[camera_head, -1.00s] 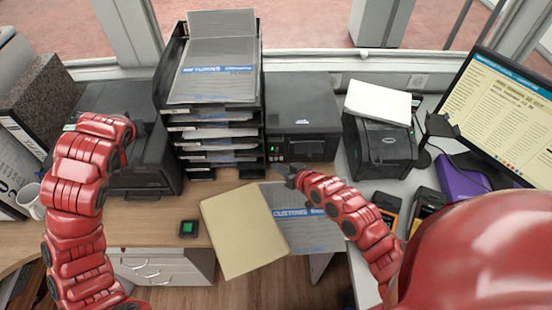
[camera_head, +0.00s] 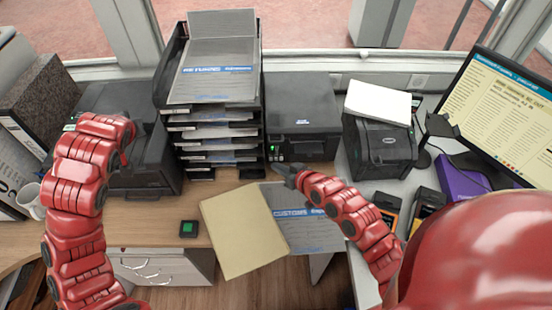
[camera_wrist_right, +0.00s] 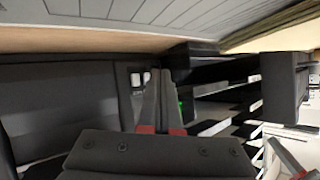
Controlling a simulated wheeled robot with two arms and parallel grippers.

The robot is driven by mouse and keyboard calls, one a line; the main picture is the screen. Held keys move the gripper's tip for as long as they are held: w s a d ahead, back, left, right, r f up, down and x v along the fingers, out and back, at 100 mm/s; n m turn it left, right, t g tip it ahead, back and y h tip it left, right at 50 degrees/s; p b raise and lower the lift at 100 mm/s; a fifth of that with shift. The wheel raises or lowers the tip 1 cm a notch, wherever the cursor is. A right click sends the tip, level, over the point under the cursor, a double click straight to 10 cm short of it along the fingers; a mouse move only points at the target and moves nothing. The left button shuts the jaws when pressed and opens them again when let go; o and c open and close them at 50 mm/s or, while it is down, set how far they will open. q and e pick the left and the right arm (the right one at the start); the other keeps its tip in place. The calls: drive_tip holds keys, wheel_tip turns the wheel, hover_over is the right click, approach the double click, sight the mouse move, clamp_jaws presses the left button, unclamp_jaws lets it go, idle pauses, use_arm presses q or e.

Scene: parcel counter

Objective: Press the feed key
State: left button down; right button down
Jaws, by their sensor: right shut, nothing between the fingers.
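The black label printer (camera_head: 302,115) stands at the back middle of the counter, with a small green-lit panel at its front left. In the right wrist view, two small pale keys (camera_wrist_right: 140,78) sit on the printer's dark front, just left of my fingertips. Their labels are too small to read, so I cannot tell which is the feed key. My right gripper (camera_head: 277,168) is shut and empty, close in front of the panel. In the right wrist view its fingers (camera_wrist_right: 158,74) partly cover a green light. Contact cannot be told. My left gripper (camera_head: 128,148) is dark and hard to make out by the left printer.
A black tray stack (camera_head: 168,95) with papers stands left of the label printer. A tan folder (camera_head: 242,230) and a customs sheet (camera_head: 312,238) lie below my right gripper. Another black printer (camera_head: 382,148) stands to the right. A small green-topped device (camera_head: 188,229) lies near the front edge.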

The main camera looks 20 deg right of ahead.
use_arm(q)
drive_tip(key=shift+f, duration=0.1)
idle(0.3)
drive_tip(key=shift+f+b, duration=0.4)
drive_tip(key=shift+b, duration=0.1)
use_arm(e)
drive_tip(key=shift+w+d, duration=0.15)
drive_tip(key=shift+w, duration=0.35)
use_arm(q)
drive_tip(key=shift+f, duration=0.2)
use_arm(e)
drive_tip(key=shift+w, duration=0.15)
use_arm(q)
drive_tip(key=shift+r, duration=0.45)
use_arm(e)
drive_tip(key=shift+s, duration=0.65)
use_arm(q)
drive_tip(key=shift+p, duration=0.3)
use_arm(e)
drive_tip(key=shift+s, duration=0.1)
